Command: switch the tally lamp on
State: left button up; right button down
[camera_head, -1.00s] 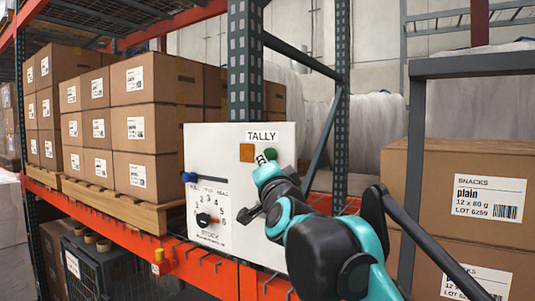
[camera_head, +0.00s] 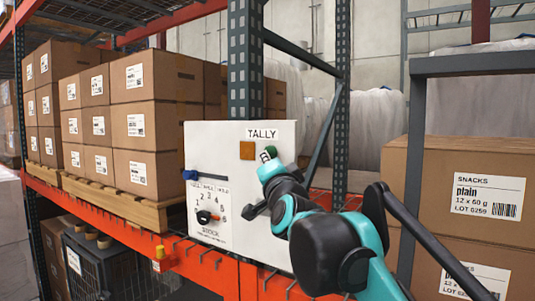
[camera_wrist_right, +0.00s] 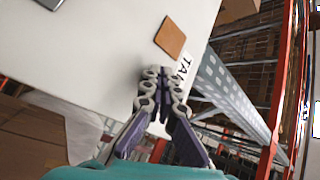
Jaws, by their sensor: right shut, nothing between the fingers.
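A white panel (camera_head: 215,145) carries the label TALLY (camera_head: 262,133). Below the label are an amber-brown square (camera_head: 247,150), which does not look lit, and a round green button (camera_head: 271,151), partly covered by my right gripper (camera_head: 265,157). The square (camera_wrist_right: 170,38) and the label (camera_wrist_right: 186,67) also show in the right wrist view. There my right gripper (camera_wrist_right: 161,72) is shut and empty, its tips over the panel beside the label. The button is hidden behind the fingers there, so contact cannot be told. My left gripper is out of view.
The panel also has a blue-knobbed slider (camera_head: 189,175) and a numbered dial (camera_head: 204,216). Stacked cartons (camera_head: 135,130) stand on the left rack behind an orange beam (camera_head: 130,235). More cartons (camera_head: 450,165) stand at right, beside a dark frame (camera_head: 418,110).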

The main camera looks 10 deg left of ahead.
jog(key=shift+w, duration=0.1)
dwell(0.6)
jog(key=shift+w+d+r+p, duration=0.1)
jog(key=shift+w+d+p, duration=0.05)
jog(key=shift+w+p, duration=0.15)
jog(key=shift+s, duration=0.3)
dwell(0.4)
jog(key=s+a, duration=0.2)
jog(key=s, duration=0.3)
jog(key=shift+s, duration=0.3)
jog(key=shift+a, duration=0.1)
